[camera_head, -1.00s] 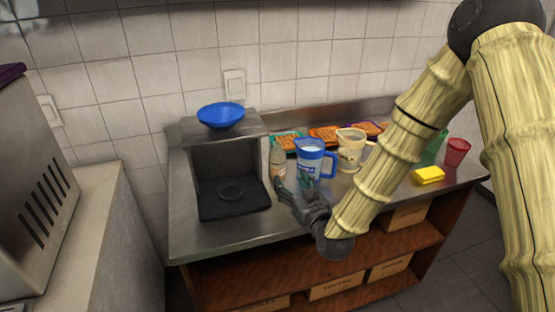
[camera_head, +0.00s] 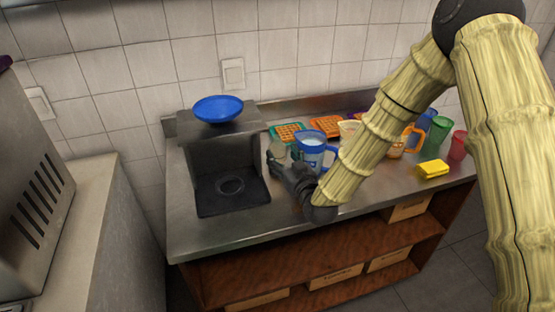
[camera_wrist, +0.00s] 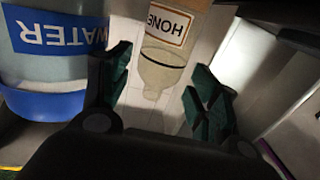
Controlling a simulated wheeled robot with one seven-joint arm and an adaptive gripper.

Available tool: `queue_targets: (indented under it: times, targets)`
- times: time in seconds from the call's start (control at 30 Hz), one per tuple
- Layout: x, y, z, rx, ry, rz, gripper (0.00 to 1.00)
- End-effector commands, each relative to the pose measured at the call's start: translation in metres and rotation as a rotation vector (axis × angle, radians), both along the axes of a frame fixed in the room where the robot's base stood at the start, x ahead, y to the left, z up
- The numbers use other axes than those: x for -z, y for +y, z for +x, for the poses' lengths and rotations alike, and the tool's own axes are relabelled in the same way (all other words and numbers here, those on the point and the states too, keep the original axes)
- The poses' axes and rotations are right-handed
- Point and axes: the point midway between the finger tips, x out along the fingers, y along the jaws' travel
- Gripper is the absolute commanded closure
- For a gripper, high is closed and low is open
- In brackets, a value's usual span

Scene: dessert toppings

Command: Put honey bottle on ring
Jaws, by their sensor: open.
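The honey bottle (camera_head: 279,148) stands on the steel counter, left of the blue water jug, partly hidden by my gripper (camera_head: 273,163) in the head view. In the wrist view the honey bottle (camera_wrist: 165,62) appears upside down, its label partly cut off by the top edge. My gripper (camera_wrist: 162,85) is open there, with one dark green finger on each side of the bottle; I cannot tell whether they touch it. The ring (camera_head: 230,185) is a dark circle on the black base of the grey stand, left of the bottle, and nothing stands on it.
The blue water jug (camera_head: 311,150) is close beside my gripper; it also shows in the wrist view (camera_wrist: 48,102). A blue bowl (camera_head: 218,108) sits on top of the grey stand (camera_head: 222,140). Waffle trays (camera_head: 287,132), cups and a yellow sponge (camera_head: 433,170) are farther right.

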Motion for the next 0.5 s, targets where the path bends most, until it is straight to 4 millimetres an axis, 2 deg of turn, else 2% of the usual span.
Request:
queue_targets:
  times: [0.3, 0.5]
  targets:
    - [-0.002, 0.016, 0.036, 0.000, -0.001, -0.001, 0.39]
    - [-0.001, 0.019, 0.044, 0.000, 0.000, 0.000, 0.39]
